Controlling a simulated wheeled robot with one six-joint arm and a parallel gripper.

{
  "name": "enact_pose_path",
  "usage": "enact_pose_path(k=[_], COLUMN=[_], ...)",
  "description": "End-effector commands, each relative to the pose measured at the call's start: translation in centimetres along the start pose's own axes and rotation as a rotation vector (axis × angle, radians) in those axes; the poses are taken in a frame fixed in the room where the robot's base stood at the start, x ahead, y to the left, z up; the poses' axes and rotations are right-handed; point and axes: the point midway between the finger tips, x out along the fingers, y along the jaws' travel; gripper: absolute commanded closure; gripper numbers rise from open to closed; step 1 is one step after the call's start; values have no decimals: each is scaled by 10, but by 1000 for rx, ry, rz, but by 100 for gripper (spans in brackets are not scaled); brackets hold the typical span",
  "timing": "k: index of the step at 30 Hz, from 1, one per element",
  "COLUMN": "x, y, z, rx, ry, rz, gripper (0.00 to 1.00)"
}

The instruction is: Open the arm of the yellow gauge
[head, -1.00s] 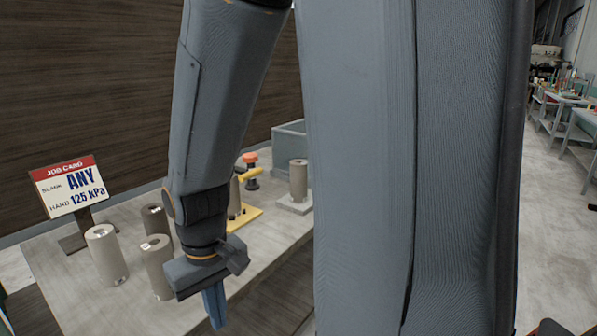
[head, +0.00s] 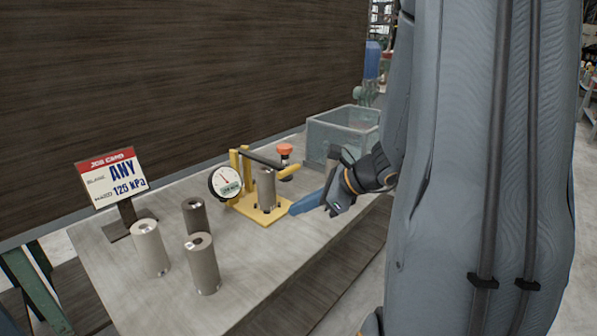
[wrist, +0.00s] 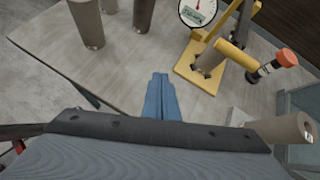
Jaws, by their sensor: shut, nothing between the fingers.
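The yellow gauge (head: 280,215) stands on the table, with a round white dial (head: 225,182) at its left. Its dark arm (head: 258,160) reaches from the yellow posts across near the top of a grey cylinder (head: 266,190) standing on the base. A red knob (head: 284,149) and a yellow end piece are at the arm's far end. In the wrist view the yellow base (wrist: 186,73) and red knob (wrist: 287,54) are at upper right. My gripper (head: 297,207) is shut and empty, just right of the base; its blue fingers (wrist: 161,80) point toward the table.
Several grey cylinders (head: 202,265) stand at the table's front left, by a job card (head: 112,178). A grey-green bin (head: 340,135) is behind, right. The table between cylinders and gauge is clear.

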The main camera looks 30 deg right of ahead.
Motion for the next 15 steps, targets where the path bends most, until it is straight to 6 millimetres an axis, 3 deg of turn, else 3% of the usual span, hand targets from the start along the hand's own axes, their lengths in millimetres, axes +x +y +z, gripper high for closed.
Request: enact_pose_path(k=[1,3,6,10,15], x=[-13,-26,-39,-42,-21], y=[-21,-46,-68,-80,-85], z=[-3,-6,-11,-13,-11], rx=[94,197,290,335,335], ry=[-29,-70,-110,-131,-131], rz=[-67,-144,-215,-250,-248], gripper=[100,100,100,100,100])
